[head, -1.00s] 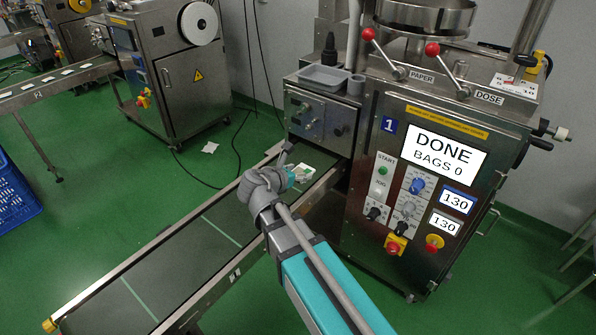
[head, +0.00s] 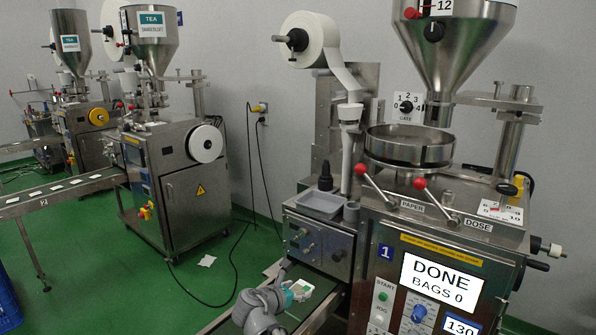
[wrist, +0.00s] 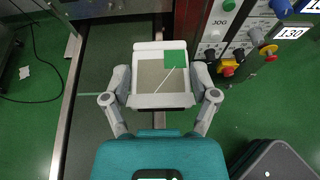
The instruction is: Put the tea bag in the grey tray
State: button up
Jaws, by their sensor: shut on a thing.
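The tea bag (wrist: 150,77) is pale with a tan middle, a green tag and a thin string. In the wrist view it sits between the two fingers of my gripper (wrist: 160,80), which is shut on it. In the head view the tea bag (head: 303,288) and my gripper (head: 287,295) are over the end of the conveyor beside the machine. I cannot tell the gap below the bag. The grey tray (head: 320,206) stands on a ledge of the machine, above and behind my gripper, and looks empty.
A dark bottle (head: 325,177) and a small grey cup (head: 351,211) stand close to the tray. The paper feed column rises behind them. Red-knobbed levers (head: 379,184) stick out to the right. The machine's display (head: 442,282) reads DONE, BAGS 0.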

aim_at(297, 292)
notch_tip(297, 292, up, 17)
jog(key=p, duration=1.6)
jog(key=shift+a, duration=0.1)
